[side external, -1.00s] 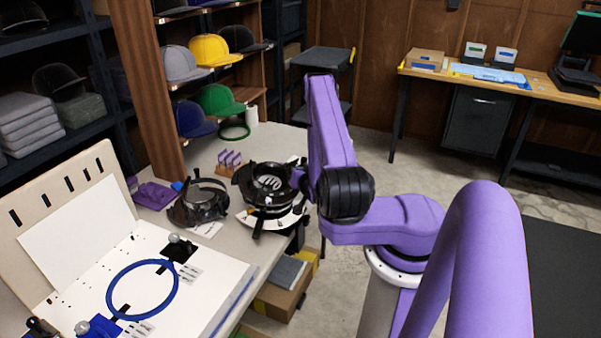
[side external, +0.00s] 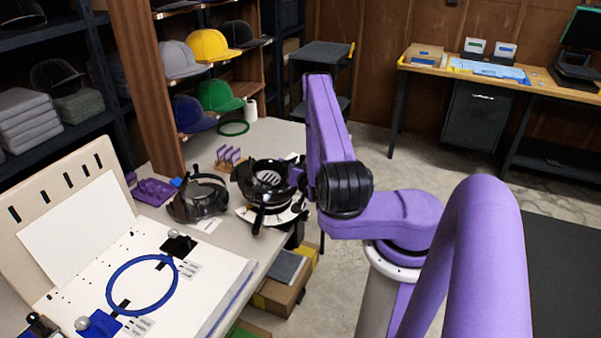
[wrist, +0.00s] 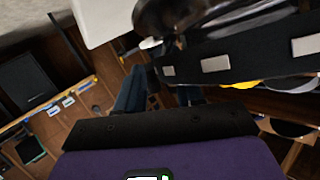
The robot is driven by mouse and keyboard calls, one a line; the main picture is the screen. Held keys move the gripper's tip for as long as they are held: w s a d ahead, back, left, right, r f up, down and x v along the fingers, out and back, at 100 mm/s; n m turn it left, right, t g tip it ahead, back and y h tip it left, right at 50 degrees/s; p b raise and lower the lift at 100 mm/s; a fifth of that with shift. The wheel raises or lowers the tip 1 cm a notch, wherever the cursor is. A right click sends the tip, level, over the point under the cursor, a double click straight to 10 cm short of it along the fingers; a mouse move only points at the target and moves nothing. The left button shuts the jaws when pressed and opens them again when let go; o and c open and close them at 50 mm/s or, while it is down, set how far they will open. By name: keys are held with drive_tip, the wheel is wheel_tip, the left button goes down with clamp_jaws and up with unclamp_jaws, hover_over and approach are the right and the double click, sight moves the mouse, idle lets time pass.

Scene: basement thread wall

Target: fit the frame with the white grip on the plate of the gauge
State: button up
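A round black frame (side external: 246,181) with a pale slotted disc inside stands at the table's right edge in the side view. A white plate (side external: 290,214) with dark marks shows under it; whether the two touch I cannot tell. My gripper (side external: 297,178) is at the frame's right side, its fingers mostly hidden by my arm. In the wrist view a dark curved frame part (wrist: 215,62) with pale patches fills the upper right. A small white piece (wrist: 150,43) shows at its left end; I cannot tell if it is the grip. The finger opening is not clear.
A second dark frame (side external: 187,207) stands just left on the table (side external: 236,247). A purple holder (side external: 153,192) and a small rack (side external: 229,158) are nearby. A blue hoop (side external: 112,293) lies on the white board at lower left. Cap shelves stand behind.

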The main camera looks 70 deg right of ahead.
drive_tip(key=v, duration=1.7)
drive_tip(key=w+a+r+n+t+y, duration=0.1)
drive_tip(key=w+a+n+y, duration=0.3)
drive_tip(key=w, duration=0.5)
drive_tip(key=w+a+n+y, duration=0.3)
drive_tip(key=w, duration=0.5)
drive_tip(key=w+a+r+n+g+y, duration=0.1)
drive_tip(key=w+a+r+n+y, duration=0.1)
drive_tip(key=a+n, duration=0.3)
drive_tip(key=w+a+r+n+g+y, duration=0.2)
drive_tip(key=a+y, duration=0.1)
drive_tip(key=a, duration=0.4)
drive_tip(key=s+a+r+n+g+y, duration=0.1)
drive_tip(key=s+a+r+n+g, duration=0.15)
drive_tip(key=s, duration=0.35)
drive_tip(key=s+a+r+n+g, duration=0.2)
drive_tip(key=s+a+r+n, duration=0.15)
drive_tip(key=s, duration=0.25)
drive_tip(key=s+d+r+n+g, duration=0.1)
drive_tip(key=s+r+n, duration=0.1)
drive_tip(key=s, duration=0.7)
drive_tip(key=s+d+r+n+g+h, duration=0.1)
drive_tip(key=s+d+r+n, duration=0.1)
drive_tip(key=s, duration=0.7)
drive_tip(key=shift+s+r+n, duration=0.4)
drive_tip(key=shift+r+n, duration=0.25)
drive_tip(key=shift+n, duration=0.55)
